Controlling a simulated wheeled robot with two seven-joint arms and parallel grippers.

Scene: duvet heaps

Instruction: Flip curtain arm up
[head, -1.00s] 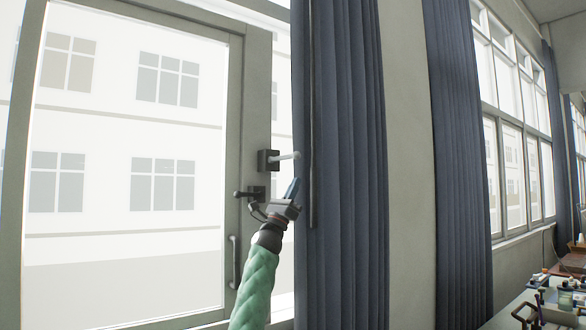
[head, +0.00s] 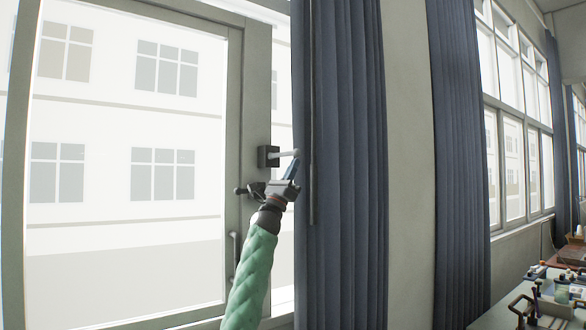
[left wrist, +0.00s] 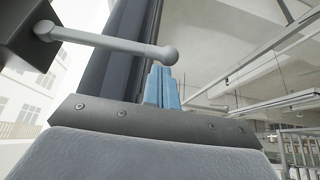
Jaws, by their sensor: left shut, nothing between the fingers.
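The curtain arm (head: 284,154) is a light grey rod with a rounded end. It sticks out roughly level to the right from a dark square block (head: 268,157) on the window frame. In the left wrist view the arm (left wrist: 110,43) crosses in front of the fingers, with its ball end near the blue fingertips. My left gripper (head: 291,171) points up just below the arm's free end. Its blue fingers (left wrist: 162,88) are shut together and empty. Whether they touch the arm I cannot tell. My right gripper is not in view.
A dark blue curtain (head: 345,170) hangs just right of the arm, with a thin dark rod (head: 312,120) along it. A dark handle (head: 243,191) is on the window frame behind my gripper. A cluttered table (head: 545,300) stands at the lower right.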

